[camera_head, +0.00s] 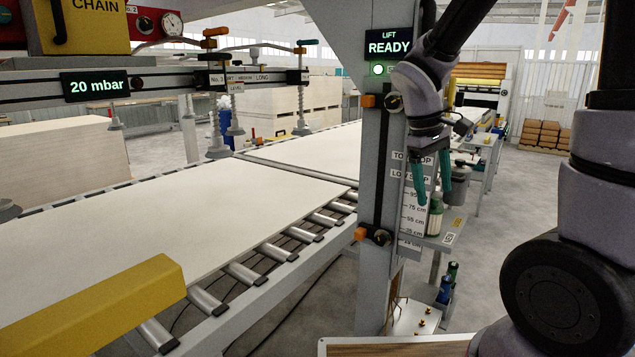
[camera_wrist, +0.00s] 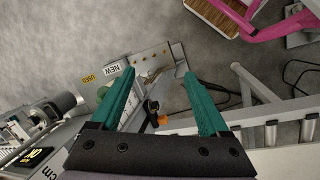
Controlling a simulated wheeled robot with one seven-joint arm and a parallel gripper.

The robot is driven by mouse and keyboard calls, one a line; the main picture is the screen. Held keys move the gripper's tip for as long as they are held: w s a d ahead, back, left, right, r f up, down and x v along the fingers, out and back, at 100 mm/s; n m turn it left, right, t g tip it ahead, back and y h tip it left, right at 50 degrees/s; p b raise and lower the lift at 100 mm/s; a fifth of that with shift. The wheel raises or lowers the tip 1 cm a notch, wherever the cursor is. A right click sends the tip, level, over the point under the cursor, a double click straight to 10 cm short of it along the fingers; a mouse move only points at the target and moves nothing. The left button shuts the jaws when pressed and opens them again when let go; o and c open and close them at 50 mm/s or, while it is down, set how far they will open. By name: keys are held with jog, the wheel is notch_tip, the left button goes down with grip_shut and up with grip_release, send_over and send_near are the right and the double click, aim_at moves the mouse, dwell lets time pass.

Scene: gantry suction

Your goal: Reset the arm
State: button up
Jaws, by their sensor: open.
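My gripper (camera_head: 430,180) hangs from my arm in front of the grey lift post (camera_head: 372,190), its teal fingers pointing down. In the wrist view my gripper (camera_wrist: 158,85) has its two teal fingers apart with nothing between them. The fingers look down toward a small metal plate (camera_wrist: 150,62) with "NEW" and "USED" labels near the floor. From the head view I cannot tell whether the fingers touch the post or its height scale (camera_head: 410,215).
A large pale board (camera_head: 170,225) lies on the roller conveyor (camera_head: 240,275) at left. Suction cups (camera_head: 218,150) hang above it. A "READY" display (camera_head: 389,46) and an orange-knobbed lever (camera_head: 372,235) are on the post. A side bench (camera_head: 445,240) holds bottles.

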jog(key=s+r+m+t+y, duration=0.2)
jog(key=s+r+m+t, duration=0.1)
jog(key=r, duration=0.4)
jog(key=s+r+m+t+y, duration=0.3)
jog(key=s+r+m, duration=0.2)
jog(key=r, duration=0.3)
jog(key=shift+s+r+m+t, duration=0.25)
jog(key=shift+m+t, duration=0.15)
jog(key=shift+m, duration=0.4)
jog(key=shift+d, duration=0.15)
